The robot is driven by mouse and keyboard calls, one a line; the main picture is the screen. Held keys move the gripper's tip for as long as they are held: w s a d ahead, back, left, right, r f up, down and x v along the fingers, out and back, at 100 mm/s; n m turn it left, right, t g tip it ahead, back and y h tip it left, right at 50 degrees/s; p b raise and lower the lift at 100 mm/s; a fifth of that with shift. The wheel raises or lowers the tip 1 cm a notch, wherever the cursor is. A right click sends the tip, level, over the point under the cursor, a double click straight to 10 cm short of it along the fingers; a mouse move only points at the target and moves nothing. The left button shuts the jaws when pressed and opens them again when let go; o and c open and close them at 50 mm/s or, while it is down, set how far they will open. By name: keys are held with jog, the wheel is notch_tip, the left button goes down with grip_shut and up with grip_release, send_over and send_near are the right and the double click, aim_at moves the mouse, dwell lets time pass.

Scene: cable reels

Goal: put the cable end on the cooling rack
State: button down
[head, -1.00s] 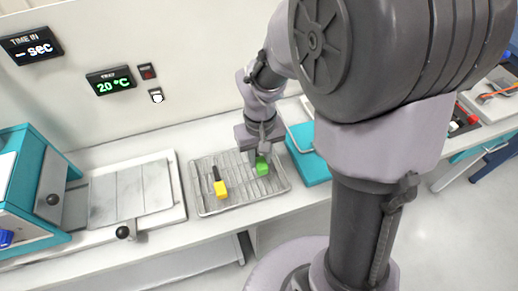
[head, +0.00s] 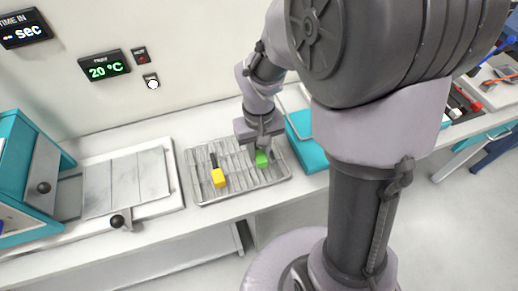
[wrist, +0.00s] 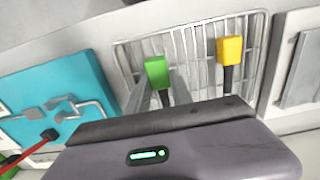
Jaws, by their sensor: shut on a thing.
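The cooling rack (head: 232,190) is a wire rack on the white bench in the head view; it also shows in the wrist view (wrist: 195,38). A green cable end (head: 261,159) is at the rack's right part, with my gripper (head: 258,148) just above it and shut on it. In the wrist view the green end (wrist: 157,72) lies over the rack wires beyond my gripper. I cannot tell whether it touches the wires. A yellow cable end (head: 218,178) with a black stem lies on the rack to its left, also seen in the wrist view (wrist: 229,50).
A teal device (head: 306,143) stands right of the rack, close to my arm. A machine with a flat metal plate (head: 127,182) and a teal housing (head: 22,178) is at the left. Wall displays (head: 104,66) hang behind.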

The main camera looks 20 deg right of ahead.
jog(key=shift+f, duration=0.1)
jog(key=shift+f+b, duration=1.45)
jog(key=shift+f, duration=0.2)
jog(key=c, duration=1.1)
grip_release()
jog(key=shift+o, duration=0.2)
notch_tip(320, 180, up, 28)
jog(key=p, duration=1.8)
jog(key=shift+r, duration=0.25)
